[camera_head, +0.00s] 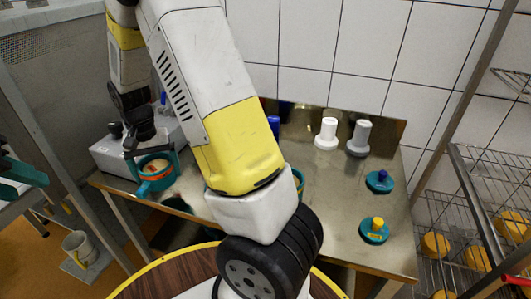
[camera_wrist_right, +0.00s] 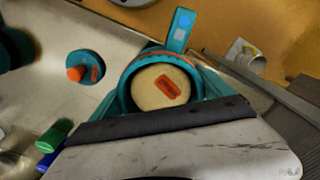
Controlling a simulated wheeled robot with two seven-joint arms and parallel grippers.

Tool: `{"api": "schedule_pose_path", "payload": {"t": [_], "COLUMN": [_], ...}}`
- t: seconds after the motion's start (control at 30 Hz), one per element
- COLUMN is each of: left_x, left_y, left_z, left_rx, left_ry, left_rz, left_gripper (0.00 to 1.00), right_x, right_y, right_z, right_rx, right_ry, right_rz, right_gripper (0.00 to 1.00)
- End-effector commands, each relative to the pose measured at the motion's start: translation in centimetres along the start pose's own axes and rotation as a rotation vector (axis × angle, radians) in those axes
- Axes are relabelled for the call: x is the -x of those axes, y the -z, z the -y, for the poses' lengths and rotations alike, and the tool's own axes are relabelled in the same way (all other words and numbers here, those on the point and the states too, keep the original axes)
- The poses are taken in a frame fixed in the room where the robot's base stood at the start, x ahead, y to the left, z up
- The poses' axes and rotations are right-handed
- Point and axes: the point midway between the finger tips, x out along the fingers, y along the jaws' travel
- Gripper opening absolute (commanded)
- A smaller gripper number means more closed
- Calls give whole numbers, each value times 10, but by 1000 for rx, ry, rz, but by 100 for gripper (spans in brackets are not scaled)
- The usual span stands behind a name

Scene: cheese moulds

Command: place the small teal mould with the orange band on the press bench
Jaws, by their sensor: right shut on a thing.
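The small teal mould with the orange band (camera_head: 145,187) is at the left end of the metal bench (camera_head: 340,215) in the head view, with pale cheese inside. I cannot tell whether the mould touches the bench. My left gripper (camera_head: 24,182) is at the left edge, its teal fingers apart and empty.
A white follower (camera_head: 326,133), a grey follower (camera_head: 359,138), a blue-knobbed lid (camera_head: 379,182) and a yellow-knobbed lid (camera_head: 374,231) stand on the bench. An orange-knobbed lid (camera_wrist_right: 85,67) is beside the mould. A mug (camera_head: 79,247) stands lower left. My right arm hides mid-bench.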

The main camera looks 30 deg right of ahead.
Motion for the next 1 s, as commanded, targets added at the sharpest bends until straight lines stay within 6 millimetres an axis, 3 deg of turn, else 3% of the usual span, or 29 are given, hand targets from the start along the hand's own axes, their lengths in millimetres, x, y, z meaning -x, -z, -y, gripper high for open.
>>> {"api": "schedule_pose_path", "payload": {"t": [0.2,0.47,0.67,1.0], "left_x": [0,0,0,0], "left_y": [0,0,0,0], "left_z": [0,0,0,0], "left_rx": [0,0,0,0], "left_ry": [0,0,0,0], "left_rz": [0,0,0,0], "left_gripper": [36,36,36,36], "right_x": [-2,-3,-7,-15], "right_y": [-34,-37,-10,51], "right_z": [28,29,4,-52], "right_rx": [-110,-138,-143,-141], "right_ry": [0,0,-1,-1], "right_rz": [-2,-3,-2,-2], "right_gripper": [46,46,46,46]}}
